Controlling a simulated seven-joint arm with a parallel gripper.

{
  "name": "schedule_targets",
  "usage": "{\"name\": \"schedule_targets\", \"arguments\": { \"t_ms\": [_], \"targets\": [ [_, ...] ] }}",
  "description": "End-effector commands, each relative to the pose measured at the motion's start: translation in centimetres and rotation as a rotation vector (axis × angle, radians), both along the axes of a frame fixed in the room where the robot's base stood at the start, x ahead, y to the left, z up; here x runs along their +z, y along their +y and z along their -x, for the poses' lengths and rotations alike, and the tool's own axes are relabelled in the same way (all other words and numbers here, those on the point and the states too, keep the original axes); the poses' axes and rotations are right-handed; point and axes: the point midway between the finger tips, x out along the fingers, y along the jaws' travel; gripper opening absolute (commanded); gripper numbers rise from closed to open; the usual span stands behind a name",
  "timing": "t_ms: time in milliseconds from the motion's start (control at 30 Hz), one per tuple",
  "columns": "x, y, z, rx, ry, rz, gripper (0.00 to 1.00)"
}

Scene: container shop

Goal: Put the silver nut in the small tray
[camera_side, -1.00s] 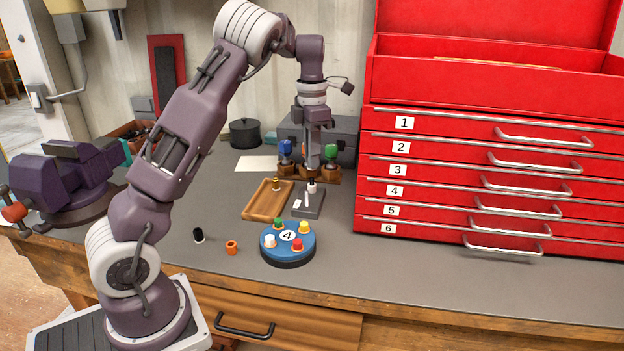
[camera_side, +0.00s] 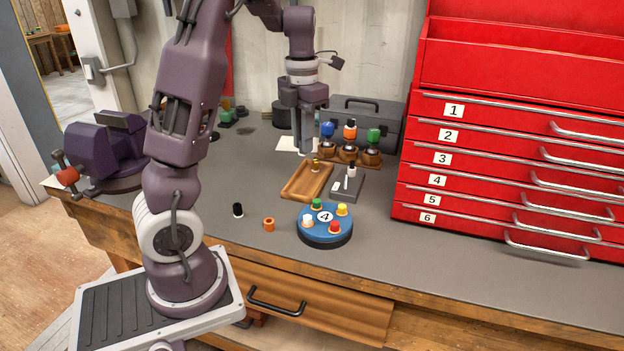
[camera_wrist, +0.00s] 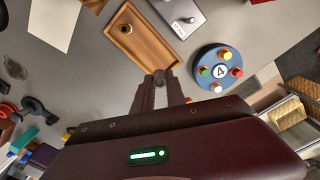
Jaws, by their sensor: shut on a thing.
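The small wooden tray (camera_side: 301,185) lies on the bench; it also shows in the wrist view (camera_wrist: 150,42). A small brass-coloured piece (camera_side: 315,164) stands at its far end. My gripper (camera_side: 306,151) is above the bench, behind the tray in the side view. In the wrist view my gripper's fingertips (camera_wrist: 160,77) are close together, just beside the tray's near end in the picture. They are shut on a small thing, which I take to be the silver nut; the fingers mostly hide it. No other silver nut is clear.
A blue round stand (camera_side: 324,239) with coloured pegs is in front. A wooden rack (camera_side: 340,154) with coloured knobs is behind. Red drawers (camera_side: 480,170) rise at right. Black and orange pieces lie front left.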

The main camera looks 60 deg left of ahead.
Motion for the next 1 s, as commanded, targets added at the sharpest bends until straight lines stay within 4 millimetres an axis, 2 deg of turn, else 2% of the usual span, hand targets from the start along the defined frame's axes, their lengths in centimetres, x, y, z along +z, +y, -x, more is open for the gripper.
{"name": "schedule_targets", "arguments": {
  "t_ms": [67, 200, 500, 867, 900, 933, 1000],
  "targets": [
    [-1.3, -0.2, 0.8, 0.024, 0.004, 0.005, 0.0],
    [-4.8, -0.2, 0.9, 0.027, 0.006, 0.005, 0.0],
    [-9.8, -0.2, 0.8, 0.025, 0.004, 0.003, 0.0],
    [-10.3, -0.2, 0.7, 0.023, 0.001, 0.002, 0.0],
    [-10.3, -0.2, 0.7, 0.023, 0.001, 0.002, 0.2],
    [-10.3, -0.2, 0.7, 0.023, 0.0, 0.002, 0.26],
    [-10.3, -0.2, 0.7, 0.023, 0.001, 0.001, 0.26]
  ]
}}
